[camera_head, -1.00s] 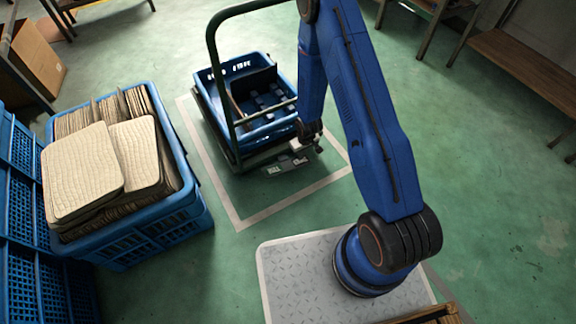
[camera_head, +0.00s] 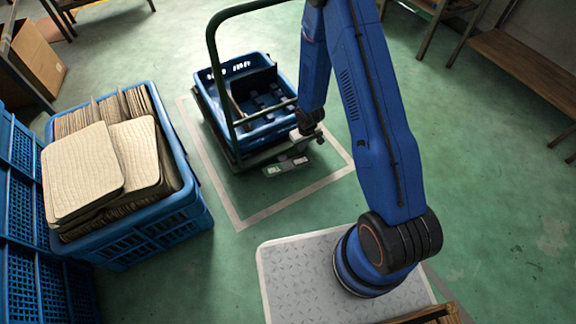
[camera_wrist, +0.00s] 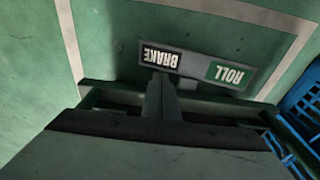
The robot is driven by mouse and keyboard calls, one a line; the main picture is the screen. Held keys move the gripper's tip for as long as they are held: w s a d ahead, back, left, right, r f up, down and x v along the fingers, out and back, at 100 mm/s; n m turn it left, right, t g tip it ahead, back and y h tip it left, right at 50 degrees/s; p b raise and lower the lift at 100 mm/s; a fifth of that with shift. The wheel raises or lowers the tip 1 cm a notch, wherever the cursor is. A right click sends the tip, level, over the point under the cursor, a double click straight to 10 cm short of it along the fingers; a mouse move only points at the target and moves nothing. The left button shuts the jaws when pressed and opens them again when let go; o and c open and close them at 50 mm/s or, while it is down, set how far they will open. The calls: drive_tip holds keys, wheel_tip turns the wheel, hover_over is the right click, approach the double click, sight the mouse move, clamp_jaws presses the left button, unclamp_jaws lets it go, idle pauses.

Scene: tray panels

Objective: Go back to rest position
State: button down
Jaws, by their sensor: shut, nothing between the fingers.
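My gripper (camera_wrist: 161,80) is shut and empty. In the wrist view its closed fingers point towards a plate marked BRAKE and ROLL (camera_wrist: 197,66). In the head view my gripper (camera_head: 306,139) is at the front right corner of the cart, above and behind the plate (camera_head: 286,167). My blue arm reaches from its base at the lower right up and over to the cart. The gripper is small in the head view, and its height above the plate is hard to tell.
The dark-framed cart (camera_head: 211,62) carries a blue crate (camera_head: 262,126) inside a pale floor outline. A large blue crate (camera_head: 150,236) of stacked tan panels (camera_head: 80,172) stands left. A wooden bench (camera_head: 525,70) is at upper right. Green floor is clear between.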

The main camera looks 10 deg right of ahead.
idle(0.5)
drive_tip(key=s+d+r+m+t+h, duration=0.1)
drive_tip(key=s+d+r, duration=0.2)
drive_tip(key=r, duration=1.5)
drive_tip(key=s+d+r+m+t, duration=0.1)
drive_tip(key=s+d+r, duration=0.1)
drive_tip(key=r, duration=1.6)
drive_tip(key=s+r, duration=0.6)
drive_tip(key=s, duration=0.3)
drive_tip(key=s+d+r+m, duration=0.1)
drive_tip(key=s+r, duration=0.5)
drive_tip(key=s, duration=0.4)
drive_tip(key=s+d+r+t, duration=0.1)
drive_tip(key=s+r, duration=0.6)
drive_tip(key=s, duration=0.2)
drive_tip(key=shift+s+m, duration=0.15)
drive_tip(key=shift+m, duration=0.15)
